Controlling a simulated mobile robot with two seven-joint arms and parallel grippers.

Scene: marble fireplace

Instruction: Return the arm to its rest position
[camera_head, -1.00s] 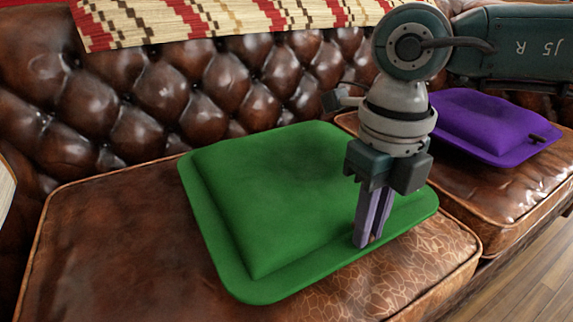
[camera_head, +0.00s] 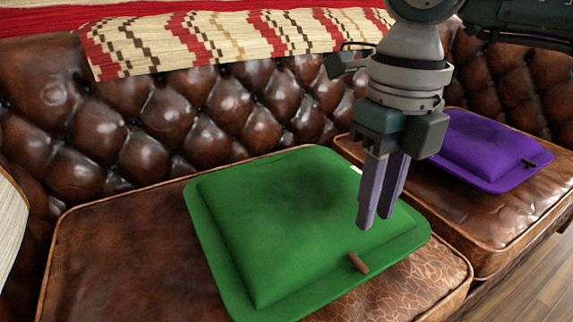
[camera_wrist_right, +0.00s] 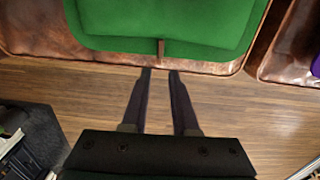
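My right gripper (camera_head: 376,220) hangs over the front part of a green cushion-shaped object (camera_head: 300,215) on the brown leather sofa seat (camera_head: 120,240). Its two fingers are apart with nothing between them. A small brown peg-like handle (camera_head: 358,263) sits on the green object's front edge, below and apart from the fingertips. In the right wrist view, the open fingertips (camera_wrist_right: 160,71) point toward this handle (camera_wrist_right: 161,50) and the green object (camera_wrist_right: 165,22). My left gripper is not in view.
A purple cushion-shaped object (camera_head: 485,145) with a dark handle (camera_head: 528,162) lies on the right seat. The tufted sofa back (camera_head: 220,110) rises behind, with a patterned blanket (camera_head: 240,38) over it. Wooden floor (camera_head: 540,270) is at the right front.

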